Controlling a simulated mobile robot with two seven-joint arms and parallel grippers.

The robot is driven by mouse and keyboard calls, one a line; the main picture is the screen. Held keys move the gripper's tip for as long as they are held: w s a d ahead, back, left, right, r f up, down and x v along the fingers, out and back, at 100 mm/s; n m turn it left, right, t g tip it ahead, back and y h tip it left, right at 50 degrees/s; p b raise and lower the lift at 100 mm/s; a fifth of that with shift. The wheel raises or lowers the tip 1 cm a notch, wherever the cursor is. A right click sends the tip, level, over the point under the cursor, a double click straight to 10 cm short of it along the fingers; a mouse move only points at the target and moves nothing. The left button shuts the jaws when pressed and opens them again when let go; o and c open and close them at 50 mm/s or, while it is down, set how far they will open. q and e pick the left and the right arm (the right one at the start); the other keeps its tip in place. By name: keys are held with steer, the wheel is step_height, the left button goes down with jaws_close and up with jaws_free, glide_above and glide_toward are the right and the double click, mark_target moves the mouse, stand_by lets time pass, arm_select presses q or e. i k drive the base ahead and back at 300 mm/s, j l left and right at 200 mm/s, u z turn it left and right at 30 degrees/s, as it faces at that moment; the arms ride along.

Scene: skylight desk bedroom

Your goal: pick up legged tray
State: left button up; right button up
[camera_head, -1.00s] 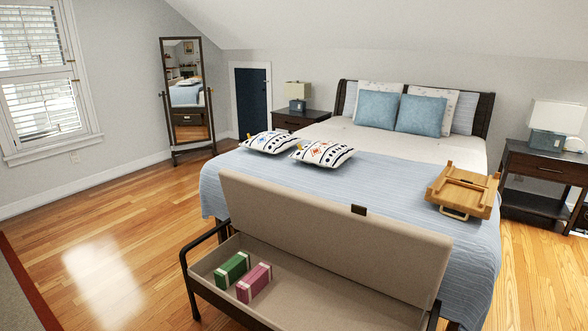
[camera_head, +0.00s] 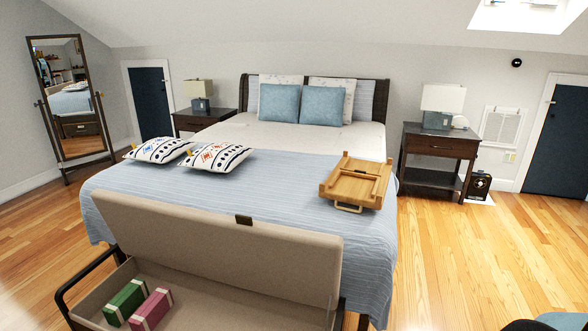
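The legged tray (camera_head: 357,181) is a light wooden tray lying on the right side of the bed, on the blue blanket near the bed's right edge. Its raised bars and a pale loop at the near side show. It appears to lie with its legs folded, but I cannot be sure. Neither of my grippers is in view, so I cannot see their state.
The open storage bench (camera_head: 215,240) stands at the bed's foot, its lid raised, with a green box (camera_head: 125,303) and a pink box (camera_head: 151,309) inside. Two patterned pillows (camera_head: 214,157) lie on the bed (camera_head: 250,185). Clear wooden floor (camera_head: 455,250) lies right of the bed, before the nightstand (camera_head: 438,147).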

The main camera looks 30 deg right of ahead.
mark_target(355, 190)
steer(key=i+l, duration=0.15)
steer(key=l, duration=0.5)
steer(key=i+l, duration=0.15)
steer(key=l, duration=0.5)
steer(key=i+l, duration=0.15)
steer(key=l, duration=0.5)
steer(key=i+l, duration=0.15)
steer(key=l, duration=0.5)
steer(key=i+l, duration=0.15)
steer(key=l, duration=0.5)
steer(key=i+l, duration=0.15)
steer(key=l, duration=0.5)
steer(key=i+l, duration=0.15)
steer(key=l, duration=0.45)
steer(key=i+l, duration=0.15)
steer(key=l, duration=0.5)
